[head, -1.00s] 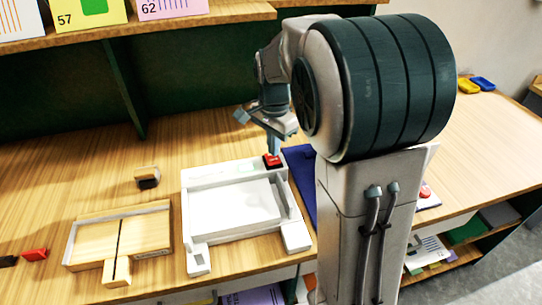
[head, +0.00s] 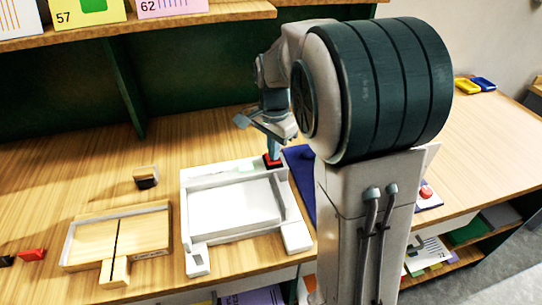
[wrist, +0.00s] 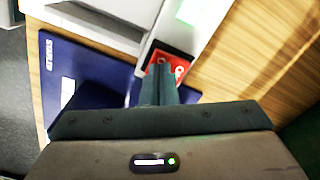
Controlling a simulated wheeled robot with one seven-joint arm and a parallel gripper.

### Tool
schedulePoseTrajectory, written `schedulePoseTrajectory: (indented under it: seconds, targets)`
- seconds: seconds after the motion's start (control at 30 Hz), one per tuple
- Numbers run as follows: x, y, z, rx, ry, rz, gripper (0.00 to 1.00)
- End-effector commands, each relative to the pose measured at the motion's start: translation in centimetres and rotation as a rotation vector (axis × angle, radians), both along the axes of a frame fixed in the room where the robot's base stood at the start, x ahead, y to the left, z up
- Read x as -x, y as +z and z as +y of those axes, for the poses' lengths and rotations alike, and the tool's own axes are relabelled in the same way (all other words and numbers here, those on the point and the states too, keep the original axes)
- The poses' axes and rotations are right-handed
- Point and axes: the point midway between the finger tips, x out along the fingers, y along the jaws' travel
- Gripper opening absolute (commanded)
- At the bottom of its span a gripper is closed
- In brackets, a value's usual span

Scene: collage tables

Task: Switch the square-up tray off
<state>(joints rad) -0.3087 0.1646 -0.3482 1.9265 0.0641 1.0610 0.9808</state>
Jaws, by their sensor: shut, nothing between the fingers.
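The white square-up tray (head: 188,220) stands on the wooden table in the head view, with a white sheet area inside its raised walls. A red switch (head: 266,164) sits in a dark surround at its back right corner. It also shows in the wrist view (wrist: 184,60), with two pale round marks on the red. My gripper (head: 275,157) is shut and empty, pointing down with its fingertips at the switch. In the wrist view the fingertips (wrist: 163,68) overlap the red part. I cannot tell how hard they touch it, or which way the switch is tipped.
A dark blue mat (wrist: 70,95) lies beside the tray, partly behind my arm in the head view. A wooden jig (head: 155,232) and a small wood-and-black block (head: 146,177) stand left of the tray. A shelf (head: 190,18) overhangs the back.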

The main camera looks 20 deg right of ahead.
Motion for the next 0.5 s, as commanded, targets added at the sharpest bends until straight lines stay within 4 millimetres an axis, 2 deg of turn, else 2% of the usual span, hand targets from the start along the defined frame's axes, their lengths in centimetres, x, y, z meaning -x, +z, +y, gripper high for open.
schedulePoseTrajectory:
  seconds: [0.5]
  targets:
    - [0.02, -0.83, 0.0, 0.0, 0.0, 0.001, 0.0]
